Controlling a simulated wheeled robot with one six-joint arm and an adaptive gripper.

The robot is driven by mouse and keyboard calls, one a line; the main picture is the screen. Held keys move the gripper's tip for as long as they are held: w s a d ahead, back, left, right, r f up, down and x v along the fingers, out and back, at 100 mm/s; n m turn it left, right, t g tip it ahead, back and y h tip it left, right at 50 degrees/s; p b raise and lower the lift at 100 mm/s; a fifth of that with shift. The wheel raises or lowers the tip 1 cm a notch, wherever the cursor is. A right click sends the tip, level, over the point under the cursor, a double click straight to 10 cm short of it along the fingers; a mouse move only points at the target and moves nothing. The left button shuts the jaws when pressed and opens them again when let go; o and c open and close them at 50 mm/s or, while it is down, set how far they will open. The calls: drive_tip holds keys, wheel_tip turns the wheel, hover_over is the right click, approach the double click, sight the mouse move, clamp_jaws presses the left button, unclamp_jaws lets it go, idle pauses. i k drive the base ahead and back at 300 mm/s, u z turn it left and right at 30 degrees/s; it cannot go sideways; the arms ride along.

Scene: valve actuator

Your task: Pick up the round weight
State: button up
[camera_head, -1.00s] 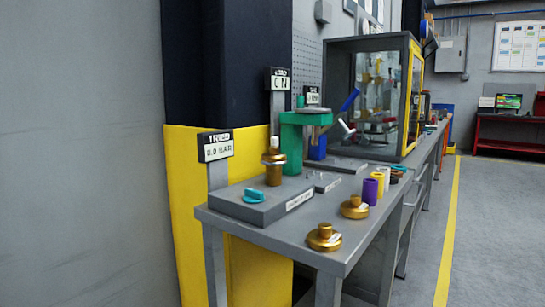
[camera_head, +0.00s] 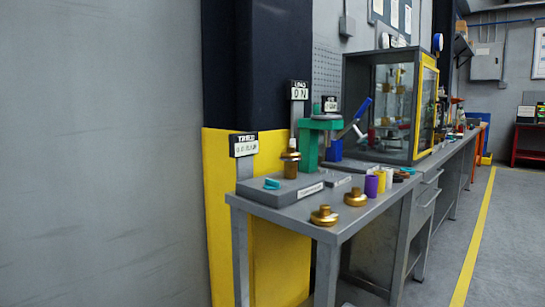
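Two round brass weights with knobs on top stand on the grey workbench (camera_head: 300,219). One round weight (camera_head: 324,216) is near the front edge of the bench. The other round weight (camera_head: 355,197) is a little farther back and to the right. A brass cylinder (camera_head: 290,160) stands upright on a grey base block (camera_head: 285,193) behind them. It cannot be told from the view which weight is meant. My gripper is not in view.
A purple cylinder (camera_head: 371,186) and a yellow one (camera_head: 380,180) stand behind the weights. A green press (camera_head: 312,140) and a glass cabinet (camera_head: 388,105) are farther back. A yellow column (camera_head: 229,230) is at the left. The floor right of the bench is clear.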

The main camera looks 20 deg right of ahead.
sight(291, 153)
drive_tip(key=u, duration=1.45)
drive_tip(key=i, duration=1.45)
drive_tip(key=z, duration=1.2)
